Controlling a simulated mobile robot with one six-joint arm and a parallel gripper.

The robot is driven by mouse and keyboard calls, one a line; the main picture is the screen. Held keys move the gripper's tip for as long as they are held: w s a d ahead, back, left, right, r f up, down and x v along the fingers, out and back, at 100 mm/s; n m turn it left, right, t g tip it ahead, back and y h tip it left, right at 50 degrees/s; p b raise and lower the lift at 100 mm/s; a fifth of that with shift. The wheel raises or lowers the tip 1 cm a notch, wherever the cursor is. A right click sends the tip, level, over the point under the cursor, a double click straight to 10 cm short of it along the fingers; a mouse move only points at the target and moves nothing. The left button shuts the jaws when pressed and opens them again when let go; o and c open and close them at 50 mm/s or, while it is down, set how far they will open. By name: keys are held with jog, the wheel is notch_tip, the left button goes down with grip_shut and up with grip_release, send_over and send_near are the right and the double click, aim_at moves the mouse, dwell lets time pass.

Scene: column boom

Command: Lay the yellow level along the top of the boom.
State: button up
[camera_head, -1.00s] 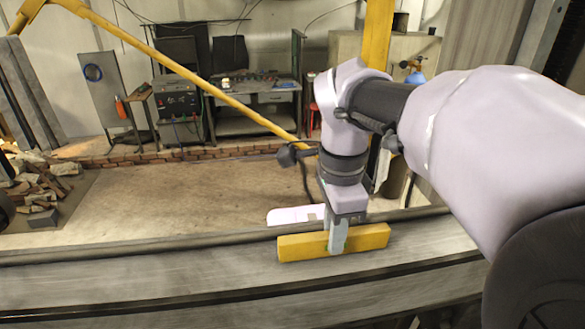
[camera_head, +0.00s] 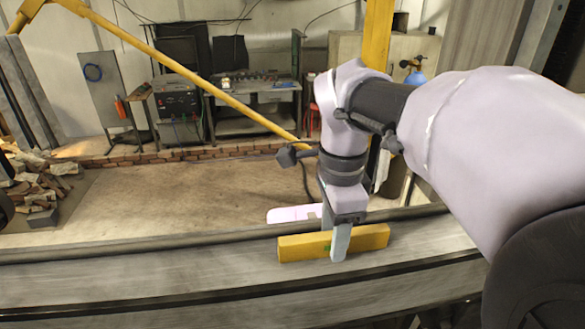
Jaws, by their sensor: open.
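The yellow level (camera_head: 300,247) lies lengthwise on the grey boom (camera_head: 150,285), which spans the picture from left to right. The level sits near the boom's far edge, roughly along it, its right end slightly higher in the picture. My gripper (camera_head: 340,250) points down at the level's middle. One pale finger shows in front of the level and hides part of it. The gripper is open around the level. A small green spot shows on the level beside the finger. The other finger is mostly hidden.
A raised dark edge (camera_head: 150,250) runs along the boom's far side. The boom's top is bare to the left of the level. Beyond are an open floor (camera_head: 180,195), a workbench (camera_head: 255,100), a yellow slanted pole (camera_head: 200,83) and a rubble pile (camera_head: 35,185).

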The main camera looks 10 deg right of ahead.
notch_tip(320, 180, up, 18)
jog(key=p, duration=0.4)
jog(key=shift+f, duration=0.25)
